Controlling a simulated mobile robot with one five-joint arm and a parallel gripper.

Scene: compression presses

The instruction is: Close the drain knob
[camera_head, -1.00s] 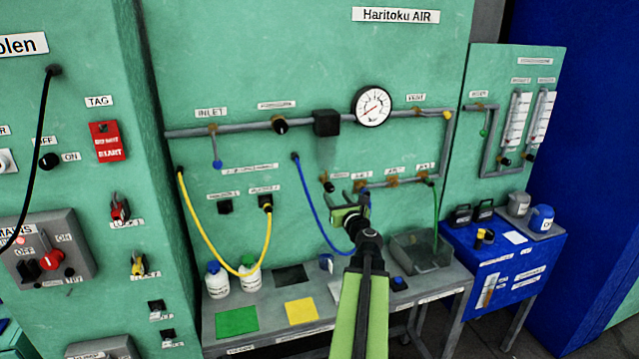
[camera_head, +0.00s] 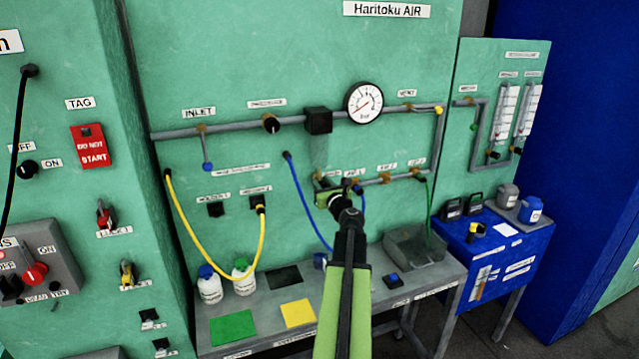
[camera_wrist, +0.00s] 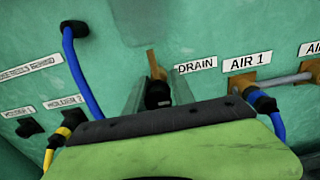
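The black drain knob (camera_wrist: 158,95) sits below a brass fitting, left of the DRAIN label (camera_wrist: 195,65) in the wrist view. My green and grey gripper (camera_wrist: 157,92) is open, with one finger on each side of the knob. I cannot tell whether the fingers touch it. In the head view my gripper (camera_head: 340,183) is at the lower pipe's left end, in front of the panel. It hides most of the knob there.
A blue hose (camera_wrist: 75,70) hangs left of my gripper, and the AIR 1 connector (camera_wrist: 262,100) is close on the right. Below stands a bench (camera_head: 265,335) with bottles and a clear bin (camera_head: 410,250). A pressure gauge (camera_head: 364,103) is above.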

